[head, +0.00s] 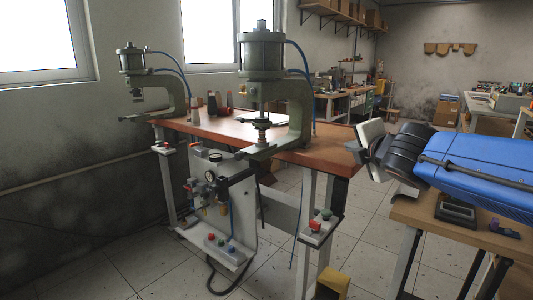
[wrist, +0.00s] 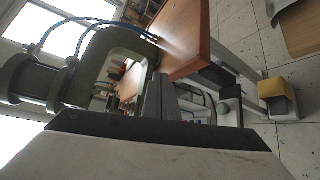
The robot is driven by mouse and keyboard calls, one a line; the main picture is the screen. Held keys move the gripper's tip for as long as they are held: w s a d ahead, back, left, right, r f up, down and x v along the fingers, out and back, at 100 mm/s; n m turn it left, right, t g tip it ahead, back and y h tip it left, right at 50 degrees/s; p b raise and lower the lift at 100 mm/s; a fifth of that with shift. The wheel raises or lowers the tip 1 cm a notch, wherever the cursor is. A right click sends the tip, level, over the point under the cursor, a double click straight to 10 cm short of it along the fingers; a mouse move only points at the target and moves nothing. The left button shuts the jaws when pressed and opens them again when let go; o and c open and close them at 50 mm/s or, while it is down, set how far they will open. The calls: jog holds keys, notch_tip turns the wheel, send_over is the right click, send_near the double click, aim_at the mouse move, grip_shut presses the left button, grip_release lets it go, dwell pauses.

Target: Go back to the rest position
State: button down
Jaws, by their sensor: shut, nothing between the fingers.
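My gripper (head: 356,150) is at the right of the head view, at the end of my blue arm. It appears just off the right end of the brown bench top (head: 345,150). In the wrist view the fingers of my gripper (wrist: 164,82) are together with nothing between them. The twin pneumatic press stands on the bench: the near green press (head: 262,90) is at the centre and the far green press (head: 140,85) is to its left. The near press also fills the left of the wrist view (wrist: 100,65).
A white control panel (head: 215,185) with gauges and buttons hangs under the bench. A yellow pedal box (head: 333,283) is on the floor. A wooden table (head: 450,222) with a dark device (head: 456,210) stands below my arm. Tiled floor between them is mostly clear.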

jog(key=s+d+f+m+g+h, duration=0.2)
jog(key=s+d+f+m+g, duration=0.1)
jog(key=s+d+f+m, duration=0.3)
jog(key=s+d+f+m+g+h, duration=0.1)
jog(key=s+d+f+m+g, duration=0.15)
jog(key=s+f+m, duration=0.5)
jog(key=s+a+f+m+g+y, duration=0.2)
jog(key=s+f+m+g, duration=0.2)
jog(key=s+f+m, duration=0.5)
jog(key=s+f, duration=0.3)
jog(key=s, duration=0.2)
jog(key=shift+s+f+g, duration=0.15)
jog(key=shift+g, duration=0.2)
